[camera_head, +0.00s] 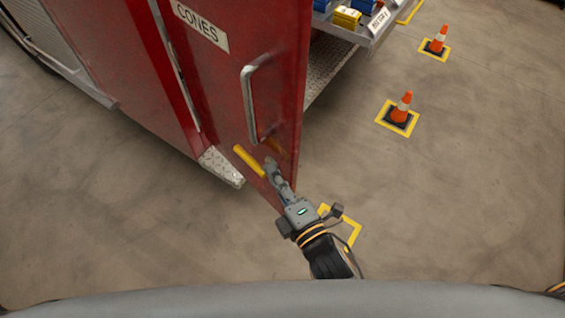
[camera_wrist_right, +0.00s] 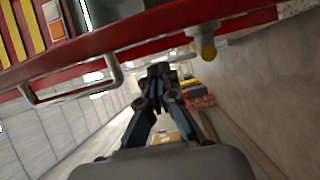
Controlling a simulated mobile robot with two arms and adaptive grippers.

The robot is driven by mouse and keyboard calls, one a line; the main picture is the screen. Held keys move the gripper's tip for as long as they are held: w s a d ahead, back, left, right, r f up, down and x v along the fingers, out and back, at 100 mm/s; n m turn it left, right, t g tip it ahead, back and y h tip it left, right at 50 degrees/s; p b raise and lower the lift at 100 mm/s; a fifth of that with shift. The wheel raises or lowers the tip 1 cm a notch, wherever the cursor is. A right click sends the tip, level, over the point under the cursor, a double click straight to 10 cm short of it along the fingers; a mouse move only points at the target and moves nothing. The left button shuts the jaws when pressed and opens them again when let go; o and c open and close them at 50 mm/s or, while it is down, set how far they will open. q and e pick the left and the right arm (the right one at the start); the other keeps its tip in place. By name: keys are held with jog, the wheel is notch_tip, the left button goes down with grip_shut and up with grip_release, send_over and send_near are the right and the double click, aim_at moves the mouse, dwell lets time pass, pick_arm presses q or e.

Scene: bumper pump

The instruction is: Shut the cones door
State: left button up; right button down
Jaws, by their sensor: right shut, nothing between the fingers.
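The red cones door (camera_head: 235,85) with its white "CONES" label (camera_head: 202,27) stands swung out from the truck in the head view. It carries a silver bar handle (camera_head: 250,100) and a yellow strip (camera_head: 249,160) near its bottom edge. My right gripper (camera_head: 270,162) is shut and empty, at the lower part of the door near its free edge; I cannot tell whether it touches. In the right wrist view the shut fingers (camera_wrist_right: 159,70) point ahead, with the handle (camera_wrist_right: 116,75) and red door edge (camera_wrist_right: 150,32) above them. My left gripper is not in view.
Two orange cones, a nearer one (camera_head: 402,108) and a farther one (camera_head: 438,40), stand on yellow-marked floor squares at right. An empty yellow floor marking (camera_head: 352,235) lies beside my right arm. An open shelf (camera_head: 370,32) with yellow and blue items is behind the door.

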jog(key=shift+w+d, duration=0.7)
jog(key=shift+d, duration=0.25)
